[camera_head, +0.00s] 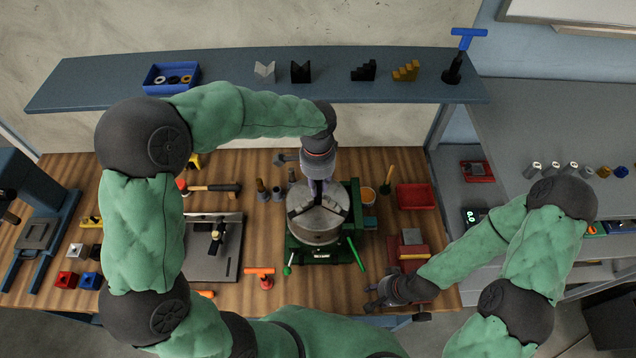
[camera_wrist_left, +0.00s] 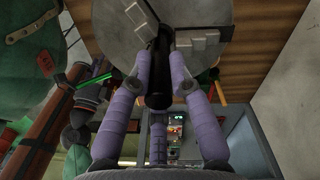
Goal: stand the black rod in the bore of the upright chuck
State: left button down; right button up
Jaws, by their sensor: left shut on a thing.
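The upright chuck (camera_head: 318,224) is a grey round steel body held in a green vise (camera_head: 312,256) near the middle of the bench. Its face (camera_wrist_left: 205,18) with stepped jaws fills the top of the left wrist view. My left gripper (camera_head: 318,186) is over the chuck, fingers pointing down. In the left wrist view its purple fingers are shut on the black rod (camera_wrist_left: 158,85), whose far end overlaps the chuck's centre between the jaws. I cannot tell how deep the tip is in the bore. My right gripper (camera_head: 376,302) is low at the bench's front edge, its jaws unclear.
A mallet (camera_head: 212,188), a grey plate (camera_head: 214,255) and small blocks lie left. A blue shelf (camera_head: 220,95) with fixtures runs behind. Green vise handles stick out at the front.

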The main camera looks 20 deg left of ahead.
pick_arm(q)
jog(key=shift+f+b, duration=0.6)
jog(key=shift+f, duration=0.3)
pick_arm(e)
jog(key=shift+s+f, duration=0.1)
jog(key=shift+f, duration=0.55)
